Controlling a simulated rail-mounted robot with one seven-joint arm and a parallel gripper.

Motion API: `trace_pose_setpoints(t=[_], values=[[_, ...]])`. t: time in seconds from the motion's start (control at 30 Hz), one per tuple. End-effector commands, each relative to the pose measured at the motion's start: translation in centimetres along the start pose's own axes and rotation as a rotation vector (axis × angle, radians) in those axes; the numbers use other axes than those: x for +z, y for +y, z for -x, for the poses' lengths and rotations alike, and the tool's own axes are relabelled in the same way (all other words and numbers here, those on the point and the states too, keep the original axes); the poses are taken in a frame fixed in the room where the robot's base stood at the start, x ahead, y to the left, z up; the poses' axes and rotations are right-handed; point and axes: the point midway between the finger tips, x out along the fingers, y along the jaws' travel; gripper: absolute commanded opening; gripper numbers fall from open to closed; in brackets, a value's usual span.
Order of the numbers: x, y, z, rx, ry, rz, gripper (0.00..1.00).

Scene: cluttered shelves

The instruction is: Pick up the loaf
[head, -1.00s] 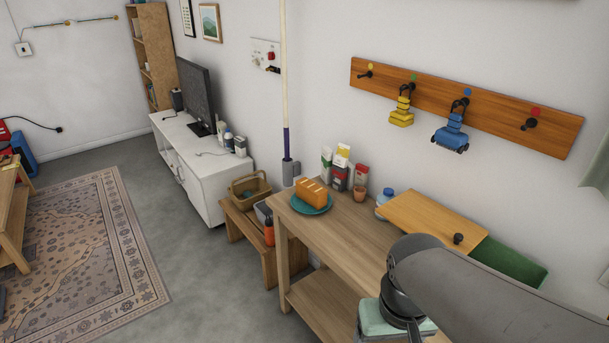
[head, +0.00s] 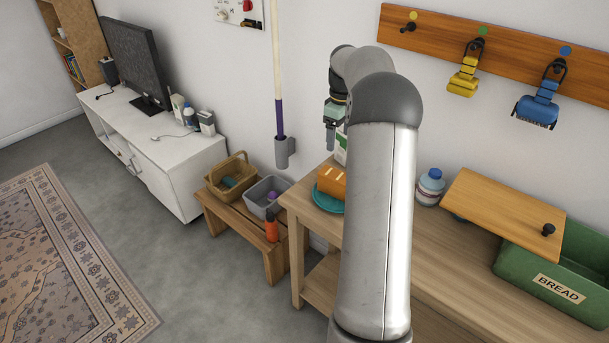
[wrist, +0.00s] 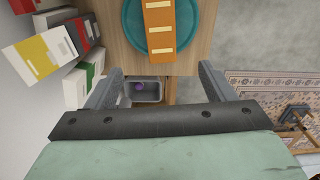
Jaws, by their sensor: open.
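The loaf (head: 331,182) is orange-brown with pale slashes across its top. It lies on a teal plate (head: 327,203) on the wooden table; my arm hides its right part in the head view. In the wrist view the loaf (wrist: 159,27) and the plate (wrist: 131,28) show at the top, partly cut off by the frame edge. My gripper (head: 332,140) is above the loaf, near the wall, pointing down. In the wrist view its two fingers (wrist: 160,88) are spread apart with nothing between them, and the loaf lies beyond them.
Cartons (wrist: 40,55) stand beside the plate. A green bread bin (head: 540,275) with a wooden lid (head: 505,210) resting over it is at the right. A bottle (head: 430,187) stands near the lid. A low bench (head: 240,230) holds a basket and a grey tub (head: 262,194).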

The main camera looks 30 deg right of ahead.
Motion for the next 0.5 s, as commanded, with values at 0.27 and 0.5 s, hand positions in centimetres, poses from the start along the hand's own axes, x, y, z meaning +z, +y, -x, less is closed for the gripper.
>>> trace_pose_setpoints(t=[0.27,0.5], values=[[0.1,0.1,-4.6,-0.005,-0.002,0.003,0.76],[0.1,0.1,-9.6,-0.004,-0.002,0.003,0.76]])
